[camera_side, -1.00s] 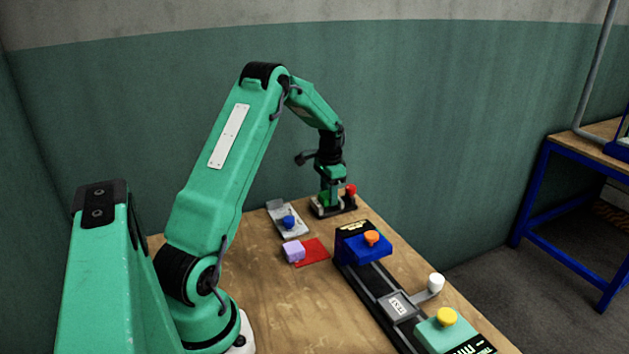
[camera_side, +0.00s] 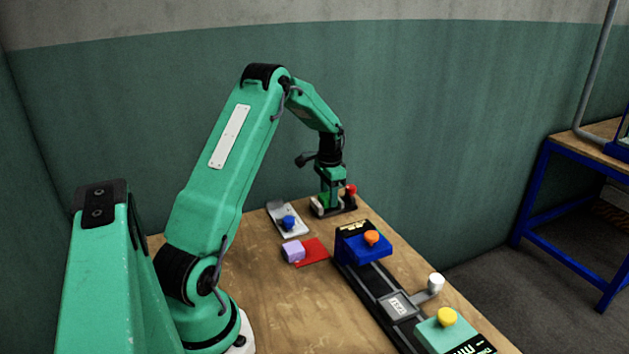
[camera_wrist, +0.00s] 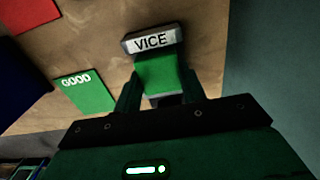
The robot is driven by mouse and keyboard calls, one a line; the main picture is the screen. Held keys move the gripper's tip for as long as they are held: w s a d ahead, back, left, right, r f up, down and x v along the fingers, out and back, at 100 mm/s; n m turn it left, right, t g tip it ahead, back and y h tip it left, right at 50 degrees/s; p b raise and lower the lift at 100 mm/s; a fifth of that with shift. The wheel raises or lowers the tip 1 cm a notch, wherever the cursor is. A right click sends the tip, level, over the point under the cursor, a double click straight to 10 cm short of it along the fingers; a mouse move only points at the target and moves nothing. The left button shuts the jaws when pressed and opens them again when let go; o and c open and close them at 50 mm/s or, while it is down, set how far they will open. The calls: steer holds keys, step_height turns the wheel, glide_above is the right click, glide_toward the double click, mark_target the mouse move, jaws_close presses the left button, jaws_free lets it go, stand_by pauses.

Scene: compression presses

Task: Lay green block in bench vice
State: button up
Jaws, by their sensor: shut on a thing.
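My gripper (camera_side: 331,196) is at the far end of the bench, pointing down over the bench vice (camera_side: 347,207), a dark and grey device with a red knob. In the wrist view, my gripper's fingers (camera_wrist: 160,92) are shut on the green block (camera_wrist: 158,73). The block is directly beside the grey vice part (camera_wrist: 152,39) lettered VICE. The vice's other parts are mostly hidden behind the block and the gripper. In the side view the block is small and partly covered, so I cannot tell whether it touches the vice floor.
A green mat (camera_wrist: 88,92) lettered GOOD lies beside the vice. A lilac block (camera_side: 293,251), a red mat (camera_side: 314,250) and a grey device with a blue knob (camera_side: 289,221) are nearer. A blue press (camera_side: 363,248) stands at right.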

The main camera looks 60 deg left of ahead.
steer(key=shift+f, duration=0.45)
stand_by(0.4)
steer(key=o, duration=1.1)
steer(key=shift+r, duration=3.9)
steer(key=shift+d+r, duration=0.1)
